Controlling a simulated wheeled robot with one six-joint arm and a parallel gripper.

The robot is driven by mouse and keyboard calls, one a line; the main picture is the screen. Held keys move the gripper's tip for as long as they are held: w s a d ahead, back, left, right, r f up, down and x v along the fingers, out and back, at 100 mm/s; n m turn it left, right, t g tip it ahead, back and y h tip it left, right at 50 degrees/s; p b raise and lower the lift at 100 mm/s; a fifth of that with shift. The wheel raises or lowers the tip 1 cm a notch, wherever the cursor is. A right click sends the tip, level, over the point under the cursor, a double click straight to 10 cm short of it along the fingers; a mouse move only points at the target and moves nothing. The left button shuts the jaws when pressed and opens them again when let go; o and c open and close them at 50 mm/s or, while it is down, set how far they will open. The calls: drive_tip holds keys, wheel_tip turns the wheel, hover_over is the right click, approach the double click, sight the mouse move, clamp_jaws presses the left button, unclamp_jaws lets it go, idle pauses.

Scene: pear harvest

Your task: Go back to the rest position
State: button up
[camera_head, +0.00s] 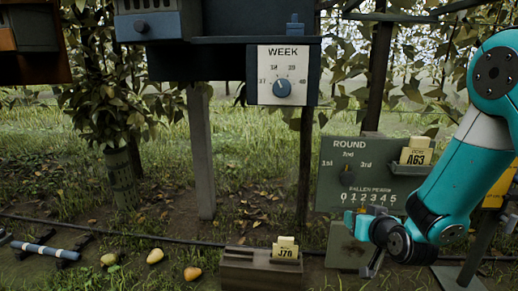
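My teal arm reaches in from the right edge, bent down and to the left. My gripper (364,243) is at its lower end, in front of the lower part of the green ROUND board (331,185). It is just below the board's FALLEN PEARS scale, which reads 0 to 5. The fingers are small and partly turned away, so I cannot tell whether they are open or touching the board. I see no object clearly held in them.
A WEEK dial (282,88) hangs at top centre. A yellow A63 card (415,156) sits in the board's holder. A J70 card (286,249) stands in a brown block (249,268). Pears (155,256) and a blue-white rod (46,250) lie lower left. Posts stand behind.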

drive_tip(key=s+a+r+n+g+y+p, duration=0.25)
drive_tip(key=s+a+r+g, duration=0.2)
drive_tip(key=s+r, duration=0.3)
drive_tip(key=s+a+r+n+g+y+p, duration=0.1)
drive_tip(key=s+a+r+g+p, duration=0.25)
drive_tip(key=s+a+r, duration=0.4)
drive_tip(key=s+r+n+g+p, duration=0.5)
drive_tip(key=s+r, duration=0.7)
drive_tip(key=s, duration=0.5)
wheel_tip(320, 180, up, 37)
drive_tip(key=d+m+p, duration=0.1)
drive_tip(key=p, duration=3.7)
drive_tip(key=shift+w+h, duration=0.35)
drive_tip(key=shift+h, duration=0.1)
